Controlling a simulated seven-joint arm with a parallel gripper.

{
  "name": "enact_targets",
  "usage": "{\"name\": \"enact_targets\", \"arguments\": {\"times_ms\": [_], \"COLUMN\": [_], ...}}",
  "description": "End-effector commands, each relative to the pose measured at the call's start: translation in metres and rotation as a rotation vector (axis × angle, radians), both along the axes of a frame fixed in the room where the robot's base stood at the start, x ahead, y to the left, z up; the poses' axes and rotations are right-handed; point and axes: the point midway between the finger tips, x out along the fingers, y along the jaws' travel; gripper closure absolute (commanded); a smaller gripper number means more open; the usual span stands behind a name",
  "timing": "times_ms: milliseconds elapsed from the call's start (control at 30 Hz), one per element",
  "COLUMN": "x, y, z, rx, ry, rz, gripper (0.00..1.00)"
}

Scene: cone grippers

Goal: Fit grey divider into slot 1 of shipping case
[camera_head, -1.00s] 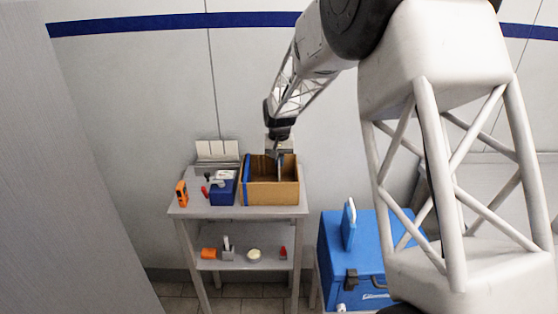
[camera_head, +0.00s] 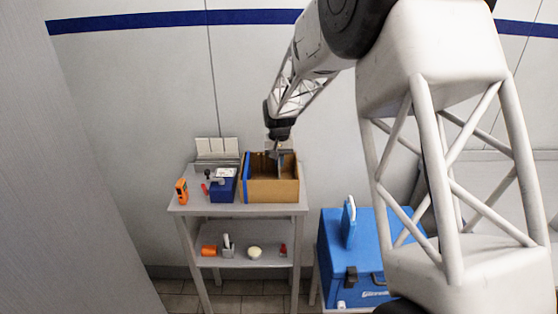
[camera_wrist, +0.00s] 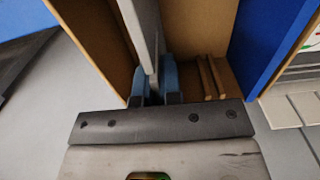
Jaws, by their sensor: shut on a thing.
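My gripper (camera_wrist: 154,85) is shut on the grey divider (camera_wrist: 146,35), a thin grey panel standing on edge between the blue fingers in the wrist view. The shipping case (camera_head: 272,191) is an open brown box with a blue left side, on the top of a grey table. In the head view my gripper (camera_head: 275,153) is over the case's far side. The divider reaches down into the case opening. Brown slot ribs (camera_wrist: 209,78) show on the case's inner wall beside the gripper. The divider's lower edge is hidden, so I cannot tell whether it sits in a slot.
On the table (camera_head: 230,209), left of the case, are a dark blue box (camera_head: 223,190) and an orange tool (camera_head: 181,191). A pale rack (camera_head: 217,148) stands behind. A blue cooler (camera_head: 365,255) stands to the right, lower down.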

Motion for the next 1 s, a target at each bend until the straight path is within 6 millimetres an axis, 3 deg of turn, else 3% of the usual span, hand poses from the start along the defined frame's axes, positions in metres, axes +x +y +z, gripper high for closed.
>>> {"name": "enact_targets", "arguments": {"times_ms": [800,833,1000], "x": [0.0,0.0,0.0], "y": [0.0,0.0,0.0], "z": [-0.0088,-0.0086,-0.0085], "rx": [0.0,0.0,0.0], "ry": [0.0,0.0,0.0], "rz": [0.0,0.0,0.0], "gripper": [1.0,0.9,0.64]}}
